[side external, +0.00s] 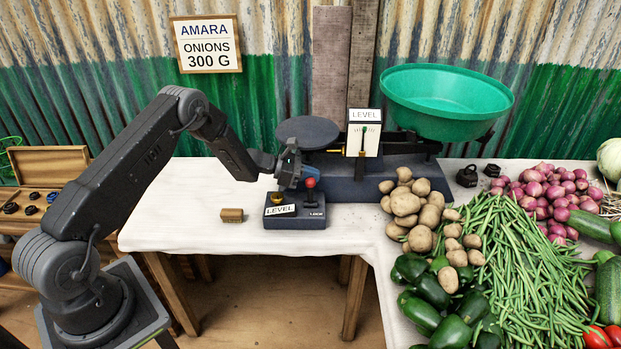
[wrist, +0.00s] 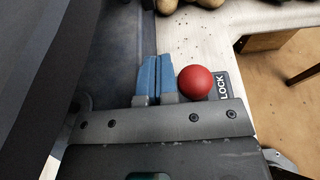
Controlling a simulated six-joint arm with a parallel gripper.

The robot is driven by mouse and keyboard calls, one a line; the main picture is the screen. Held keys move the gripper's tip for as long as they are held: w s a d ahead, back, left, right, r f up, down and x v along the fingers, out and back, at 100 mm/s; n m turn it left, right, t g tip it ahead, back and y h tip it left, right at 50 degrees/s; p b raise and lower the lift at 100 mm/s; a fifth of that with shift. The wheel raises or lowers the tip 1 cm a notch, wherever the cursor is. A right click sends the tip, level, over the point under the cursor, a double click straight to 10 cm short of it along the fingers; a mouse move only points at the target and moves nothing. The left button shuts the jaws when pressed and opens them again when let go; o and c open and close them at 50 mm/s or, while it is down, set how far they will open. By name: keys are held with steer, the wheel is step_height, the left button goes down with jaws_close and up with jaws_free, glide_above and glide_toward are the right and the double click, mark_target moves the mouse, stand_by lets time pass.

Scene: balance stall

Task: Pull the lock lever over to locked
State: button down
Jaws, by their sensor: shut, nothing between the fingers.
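The lock lever has a red ball knob (side external: 310,183) and rises from a dark control box (side external: 296,222) marked LOCK and LEVEL. In the side view the lever looks about upright. My gripper (side external: 302,173) is just above and left of the knob. In the wrist view the blue fingers of my gripper (wrist: 155,78) are shut with nothing between them. The red knob (wrist: 195,83) lies right beside the right-hand finger; I cannot tell if they touch. The word LOCK (wrist: 222,86) shows to the right of the knob. The lever's shaft is hidden there.
The balance scale (side external: 375,180) stands behind the box, with a dark plate (side external: 307,132) and a green pan (side external: 446,100). A brass knob (side external: 277,198) sits on the box's left. A small wooden block (side external: 232,215) lies farther left. Potatoes (side external: 408,205) lie to the right.

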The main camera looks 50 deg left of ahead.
mark_target(312, 182)
steer(key=shift+s+d, duration=1.05)
steer(key=shift+s, duration=0.05)
stand_by(0.5)
steer(key=shift+s+a+r, duration=0.45)
steer(key=shift+a+r, duration=0.05)
steer(key=shift+a, duration=0.2)
steer(key=shift+s+a+r, duration=0.5)
steer(key=shift+a, duration=0.25)
steer(key=shift+s+a+r, duration=0.45)
steer(key=shift+a+r, duration=0.05)
steer(key=shift+a, duration=0.2)
